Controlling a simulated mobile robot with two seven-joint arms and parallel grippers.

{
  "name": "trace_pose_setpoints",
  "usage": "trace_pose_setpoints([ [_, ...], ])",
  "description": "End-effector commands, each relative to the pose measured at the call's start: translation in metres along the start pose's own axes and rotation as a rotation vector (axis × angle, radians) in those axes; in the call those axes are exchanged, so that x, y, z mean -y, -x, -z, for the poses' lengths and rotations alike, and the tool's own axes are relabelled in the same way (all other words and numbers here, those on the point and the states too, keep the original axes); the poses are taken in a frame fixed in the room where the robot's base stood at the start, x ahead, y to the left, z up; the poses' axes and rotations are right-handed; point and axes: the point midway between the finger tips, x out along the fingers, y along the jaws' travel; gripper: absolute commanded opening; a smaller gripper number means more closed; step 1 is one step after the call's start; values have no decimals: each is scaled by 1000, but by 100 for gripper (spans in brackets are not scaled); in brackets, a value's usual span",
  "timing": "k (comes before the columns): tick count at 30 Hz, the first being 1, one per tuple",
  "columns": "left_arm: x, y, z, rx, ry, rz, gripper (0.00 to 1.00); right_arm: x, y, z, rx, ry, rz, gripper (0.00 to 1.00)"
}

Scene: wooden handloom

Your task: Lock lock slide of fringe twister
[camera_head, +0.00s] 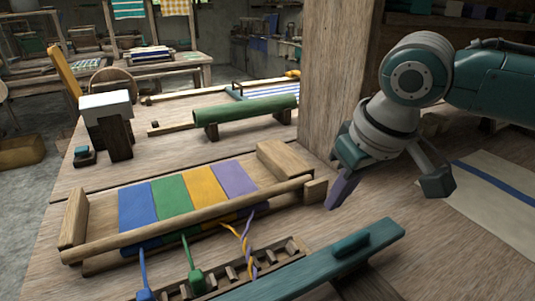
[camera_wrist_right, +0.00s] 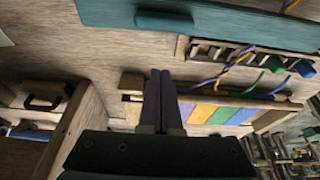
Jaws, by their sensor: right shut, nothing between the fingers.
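The fringe twister shows as a slotted wooden rack (camera_head: 225,280) at the bottom of the head view, and near the top of the wrist view (camera_wrist_right: 215,50). A long teal bar (camera_head: 310,273) with a raised teal grip (camera_head: 350,243), apparently the lock slide, lies beside the rack. The bar also shows in the wrist view (camera_wrist_right: 240,22). A blue clip (camera_head: 145,294) and a green clip (camera_head: 197,280) hold strands; purple and orange strands (camera_head: 247,247) are twisted together. My right gripper (camera_head: 333,203) is shut and empty, above the table and apart from the bar. My left gripper is out of view.
A striped weaving (camera_head: 170,205) lies behind a wooden rail (camera_head: 190,222). A green roller (camera_head: 250,112) rests on supports behind it. A thick wooden post (camera_head: 335,80) stands behind my right arm. A white cloth with a blue stripe (camera_head: 490,205) lies at right.

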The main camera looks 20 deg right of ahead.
Motion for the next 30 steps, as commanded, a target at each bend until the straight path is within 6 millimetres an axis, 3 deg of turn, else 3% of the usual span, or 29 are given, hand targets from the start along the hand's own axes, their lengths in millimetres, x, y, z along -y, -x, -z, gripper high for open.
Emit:
trace_pose_setpoints([
  [5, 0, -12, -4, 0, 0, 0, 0, 0, -34, -1, 1, -2, 0, 0],
  [15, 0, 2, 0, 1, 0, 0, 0, 0, -20, -34, 1, 3, -2, 0],
  [30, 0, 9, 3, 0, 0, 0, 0, 0, -16, -40, 2, 1, 0, 0],
])
